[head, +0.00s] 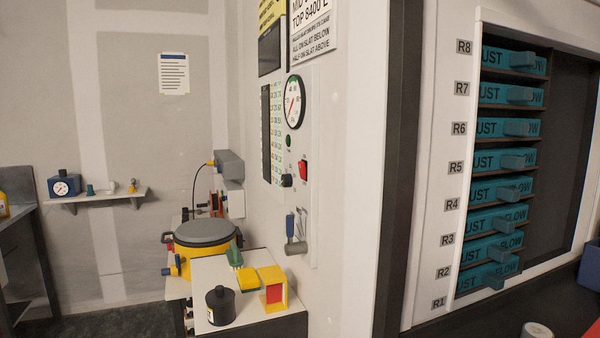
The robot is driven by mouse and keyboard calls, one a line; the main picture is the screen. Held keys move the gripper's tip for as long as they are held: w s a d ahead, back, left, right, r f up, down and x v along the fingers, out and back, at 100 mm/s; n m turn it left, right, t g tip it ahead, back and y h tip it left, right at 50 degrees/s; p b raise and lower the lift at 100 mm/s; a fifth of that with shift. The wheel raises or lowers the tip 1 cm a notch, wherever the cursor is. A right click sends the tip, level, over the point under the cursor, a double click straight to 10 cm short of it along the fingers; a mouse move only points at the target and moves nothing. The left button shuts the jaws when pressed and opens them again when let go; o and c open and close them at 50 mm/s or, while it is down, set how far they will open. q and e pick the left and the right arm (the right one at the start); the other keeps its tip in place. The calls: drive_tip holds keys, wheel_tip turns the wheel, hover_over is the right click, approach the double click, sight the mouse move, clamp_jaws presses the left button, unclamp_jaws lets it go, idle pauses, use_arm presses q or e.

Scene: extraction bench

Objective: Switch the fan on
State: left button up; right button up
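A control panel (312,215) is on the white wall, seen at a slant. It carries a round dial gauge (295,102), a small dark green lamp (289,141), a red rocker switch (303,170) and a black knob (286,181). Grey and blue handles (296,230) stick out lower down. I cannot read which control belongs to the fan, and no fan is plainly recognisable. The switch position is too small to tell. Neither of my grippers is in view.
A rack with several teal slats (508,128) is at right. A small shelf (95,199) is at left.

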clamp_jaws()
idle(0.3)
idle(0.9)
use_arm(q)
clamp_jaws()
